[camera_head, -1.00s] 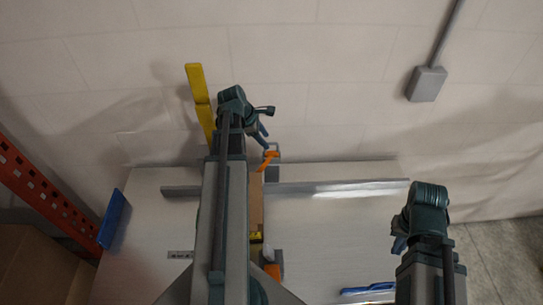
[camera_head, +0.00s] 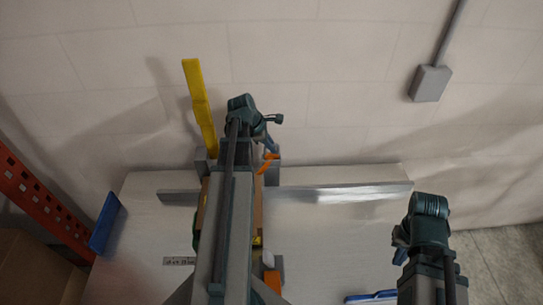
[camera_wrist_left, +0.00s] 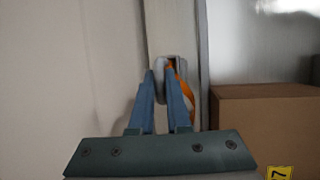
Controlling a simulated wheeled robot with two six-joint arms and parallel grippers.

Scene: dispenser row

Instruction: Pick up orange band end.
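The orange band (camera_head: 268,162) shows as a short bent strip at the grey holder on the back rail in the head view. In the left wrist view the orange band (camera_wrist_left: 184,88) shows beyond and to the right of the right finger, partly hidden by it. My left gripper (camera_head: 271,146) is just above the band in the head view. In the left wrist view my left gripper (camera_wrist_left: 163,78) has its two blue fingers apart, with no band visible between them. Whether a finger touches the band I cannot tell. My right gripper (camera_head: 400,246) hangs over the right side, its fingertips small and unclear.
A cardboard box (camera_wrist_left: 265,128) stands right of the fingers in the wrist view. A grey rail (camera_head: 340,193) runs along the white table's back edge (camera_head: 330,172). A yellow upright (camera_head: 200,105) stands left of my left arm. The table's right middle (camera_head: 330,235) is clear.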

